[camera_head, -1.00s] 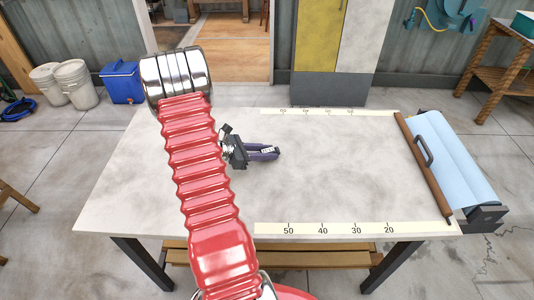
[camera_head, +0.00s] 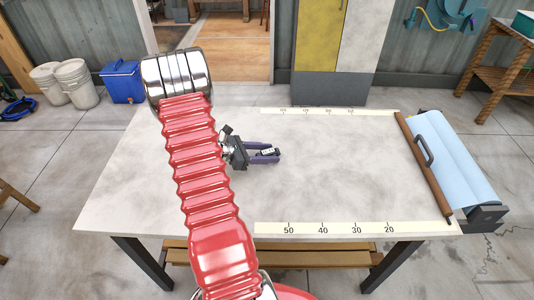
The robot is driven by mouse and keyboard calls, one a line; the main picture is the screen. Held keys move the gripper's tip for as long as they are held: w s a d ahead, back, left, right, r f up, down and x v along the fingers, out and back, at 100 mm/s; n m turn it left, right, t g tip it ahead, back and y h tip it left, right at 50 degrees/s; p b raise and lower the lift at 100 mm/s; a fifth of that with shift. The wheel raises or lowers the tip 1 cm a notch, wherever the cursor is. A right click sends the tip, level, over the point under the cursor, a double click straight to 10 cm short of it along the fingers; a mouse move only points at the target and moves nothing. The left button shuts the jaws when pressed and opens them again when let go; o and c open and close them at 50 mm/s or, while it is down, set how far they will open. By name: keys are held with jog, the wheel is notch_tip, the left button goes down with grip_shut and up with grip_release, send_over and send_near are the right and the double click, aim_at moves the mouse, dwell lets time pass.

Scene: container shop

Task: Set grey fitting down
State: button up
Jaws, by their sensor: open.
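My gripper (camera_head: 264,153) is at the left-middle of the table (camera_head: 330,180), with its two purple fingers pointing right. The fingers are apart and the gripper is open. A small grey piece (camera_head: 267,152), likely the grey fitting, shows between the fingers near their tips. It is too small to tell whether it touches either finger or rests on the tabletop. My red arm hides part of the table's left side.
A blue roll (camera_head: 455,158) with a brown wooden bar (camera_head: 424,168) lies along the table's right end. Ruler strips (camera_head: 345,229) run along the front and back edges. The middle and right of the tabletop are clear.

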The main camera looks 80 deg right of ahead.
jog(key=v, duration=1.1)
jog(key=shift+w+a, duration=0.15)
jog(key=shift+w+a+r, duration=0.2)
jog(key=shift+w, duration=0.05)
dwell(0.3)
jog(key=shift+w+a+r, duration=0.1)
jog(key=shift+a+r, duration=0.05)
jog(key=w+a+r+m+t+y, duration=0.15)
jog(key=w+a+r+t, duration=0.35)
jog(key=a, duration=0.5)
jog(key=w+a+r+m+t+y, duration=0.1)
jog(key=w+a+r+m+t, duration=0.15)
jog(key=w+a+r, duration=0.6)
jog(key=s+a+r+m+t+y, duration=0.1)
jog(key=a+r+t, duration=0.1)
jog(key=a, duration=0.8)
jog(key=s+a+r+m+t+y, duration=0.1)
jog(key=a+t, duration=0.3)
jog(key=a, duration=0.6)
jog(key=s+a+r+m+t+y, duration=0.1)
jog(key=a+r+t+y, duration=0.2)
jog(key=a, duration=0.7)
jog(key=shift+s+r, duration=0.4)
jog(key=shift+r, duration=0.2)
